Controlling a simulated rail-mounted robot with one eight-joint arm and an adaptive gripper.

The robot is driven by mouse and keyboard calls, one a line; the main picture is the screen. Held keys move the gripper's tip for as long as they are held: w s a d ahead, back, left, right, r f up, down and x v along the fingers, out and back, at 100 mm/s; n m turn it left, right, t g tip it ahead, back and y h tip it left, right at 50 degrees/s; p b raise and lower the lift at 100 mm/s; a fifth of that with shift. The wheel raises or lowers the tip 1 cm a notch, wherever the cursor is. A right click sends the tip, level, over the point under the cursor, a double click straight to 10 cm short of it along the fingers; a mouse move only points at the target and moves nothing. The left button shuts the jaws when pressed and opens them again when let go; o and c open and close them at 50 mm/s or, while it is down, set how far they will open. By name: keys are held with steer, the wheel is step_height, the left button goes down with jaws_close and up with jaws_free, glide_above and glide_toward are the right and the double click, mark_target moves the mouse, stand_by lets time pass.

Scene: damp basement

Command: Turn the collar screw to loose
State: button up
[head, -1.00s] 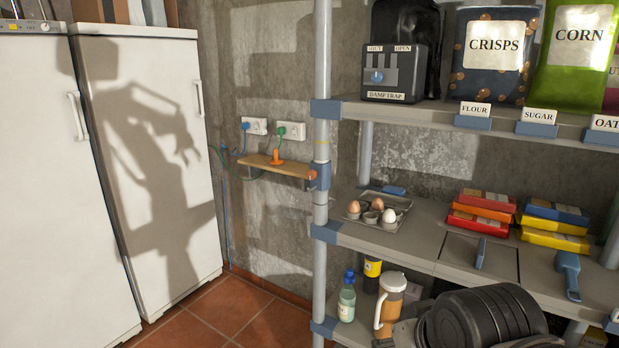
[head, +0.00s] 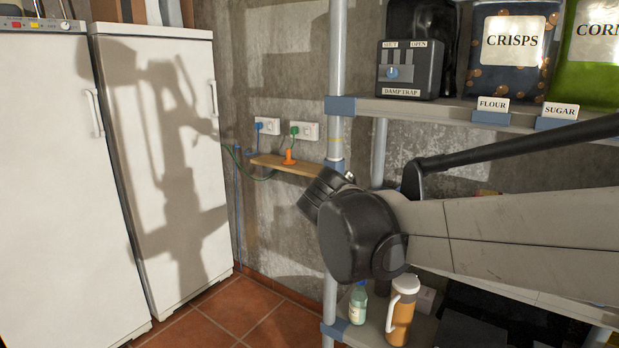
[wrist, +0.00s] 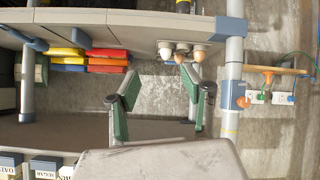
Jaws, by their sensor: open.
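A blue collar sits on the grey shelf post; in the wrist view the collar (wrist: 227,96) is right of my gripper, with a small orange screw (wrist: 243,101) on its side. The wrist picture is upside down. In the head view only the top of this collar (head: 334,163) shows, and my arm hides the screw. My gripper (wrist: 156,94) is open and empty, its two green-sided fingers spread, apart from the post and pointing towards the wall between two shelves. In the head view I cannot make out the fingers.
Eggs (wrist: 199,53) stand on the middle shelf near the post, with coloured packets (wrist: 90,60) farther along. A damp trap box (head: 408,70) stands on the upper shelf.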

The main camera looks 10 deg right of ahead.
steer(key=w+a+r+m+t+h, duration=0.2)
steer(key=w+a+h, duration=0.1)
steer(key=w+a, duration=0.55)
steer(key=m+t+h+b, duration=0.2)
steer(key=m+t, duration=0.1)
glide_toward(326, 172)
steer(key=x, duration=0.3)
steer(key=b+x, duration=0.1)
steer(key=x, duration=0.6)
steer(key=shift+w+a+f, duration=0.35)
jaws_close()
